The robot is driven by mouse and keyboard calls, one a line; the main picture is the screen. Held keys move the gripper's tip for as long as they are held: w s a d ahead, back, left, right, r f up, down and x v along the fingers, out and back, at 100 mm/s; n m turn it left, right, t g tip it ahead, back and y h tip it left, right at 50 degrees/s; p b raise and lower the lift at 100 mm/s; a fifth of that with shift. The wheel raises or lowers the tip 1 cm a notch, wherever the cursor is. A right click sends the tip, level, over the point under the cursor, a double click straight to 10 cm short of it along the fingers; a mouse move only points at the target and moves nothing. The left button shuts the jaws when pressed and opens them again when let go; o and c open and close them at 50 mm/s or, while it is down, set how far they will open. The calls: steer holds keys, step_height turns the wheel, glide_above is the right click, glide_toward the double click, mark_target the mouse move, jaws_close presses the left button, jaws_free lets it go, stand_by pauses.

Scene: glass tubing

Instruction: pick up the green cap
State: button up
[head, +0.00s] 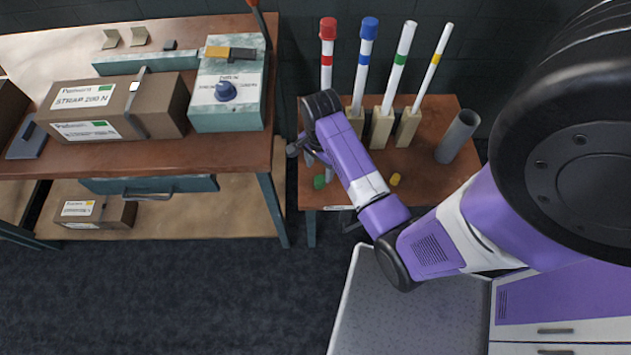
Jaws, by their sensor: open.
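The green cap (319,182) lies on the small brown table (438,105), near its front left edge. My gripper (304,150) is at the left side of this table, just above and behind the cap in the picture. It is open, but my own wrist and forearm hide most of it and I cannot make out both fingertips. No hold on the cap shows. The white tube with a green band (399,68) stands uncapped in a pale block.
A red-capped tube (327,48), a blue-capped tube (367,52) and an uncapped yellow-banded tube (434,65) stand alongside. A yellow cap (395,179) lies right of my forearm. A grey cylinder (457,137) stands at right. A workbench (150,155) with boxes is at left.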

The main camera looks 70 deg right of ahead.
mark_target(320, 179)
step_height(320, 179, down, 8)
steer(key=shift+d+r, duration=0.15)
steer(key=shift+r, duration=0.1)
steer(key=shift+c, duration=0.2)
jaws_close()
steer(key=shift+r, duration=0.1)
step_height(320, 179, up, 20)
steer(key=p, duration=0.3)
